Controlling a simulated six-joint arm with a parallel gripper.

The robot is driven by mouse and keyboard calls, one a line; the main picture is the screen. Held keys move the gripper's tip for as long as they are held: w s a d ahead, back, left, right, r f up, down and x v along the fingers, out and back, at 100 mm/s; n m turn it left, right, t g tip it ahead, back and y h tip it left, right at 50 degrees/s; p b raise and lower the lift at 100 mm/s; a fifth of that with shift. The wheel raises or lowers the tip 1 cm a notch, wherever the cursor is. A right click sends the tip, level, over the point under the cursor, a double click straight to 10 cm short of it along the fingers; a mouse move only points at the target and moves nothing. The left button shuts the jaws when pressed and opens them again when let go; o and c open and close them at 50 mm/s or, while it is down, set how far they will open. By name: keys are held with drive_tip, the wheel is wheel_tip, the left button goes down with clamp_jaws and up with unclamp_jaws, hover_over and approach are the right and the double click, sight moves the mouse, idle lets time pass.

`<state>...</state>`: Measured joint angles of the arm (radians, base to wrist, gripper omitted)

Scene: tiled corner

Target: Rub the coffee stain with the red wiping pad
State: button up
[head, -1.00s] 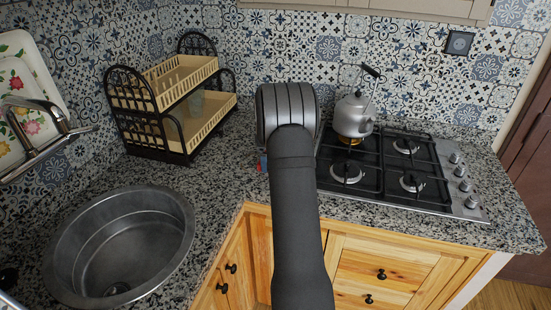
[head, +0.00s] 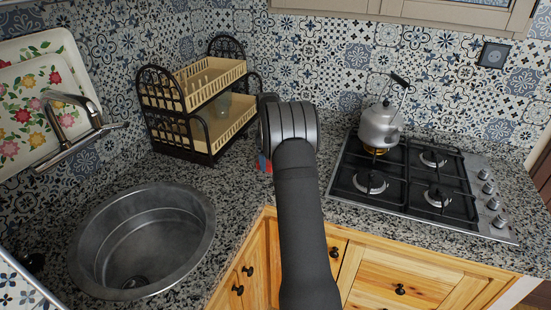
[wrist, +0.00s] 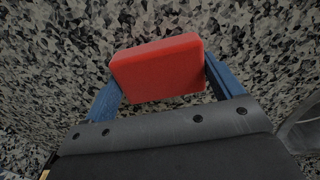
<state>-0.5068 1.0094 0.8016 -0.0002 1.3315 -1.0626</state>
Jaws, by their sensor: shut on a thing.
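The red wiping pad (wrist: 158,68) is a thick block with rounded corners, held between the two blue fingers of my gripper (wrist: 162,77) in the wrist view. The gripper is shut on it, above or on the speckled counter; I cannot tell whether the pad touches. In the head view a bit of the red pad (head: 268,166) and a blue finger (head: 260,163) show left of my wrist, which hides the rest. The coffee stain cannot be made out in either view; my arm covers part of the counter.
The round sink (head: 142,240) lies at the left, with a tap (head: 68,118) above it. A dish rack (head: 200,100) holding a glass stands at the back left. A kettle (head: 380,127) sits on the gas hob (head: 425,185) at the right. Speckled counter (head: 235,180) is clear between sink and rack.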

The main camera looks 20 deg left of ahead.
drive_tip(key=shift+a, duration=0.5)
drive_tip(key=shift+w+f, duration=0.1)
drive_tip(key=shift+w, duration=0.75)
drive_tip(key=shift+w+d, duration=0.1)
drive_tip(key=shift+d, duration=6.95)
wheel_tip(320, 180, up, 8)
drive_tip(key=shift+r, duration=0.2)
drive_tip(key=shift+a, duration=0.15)
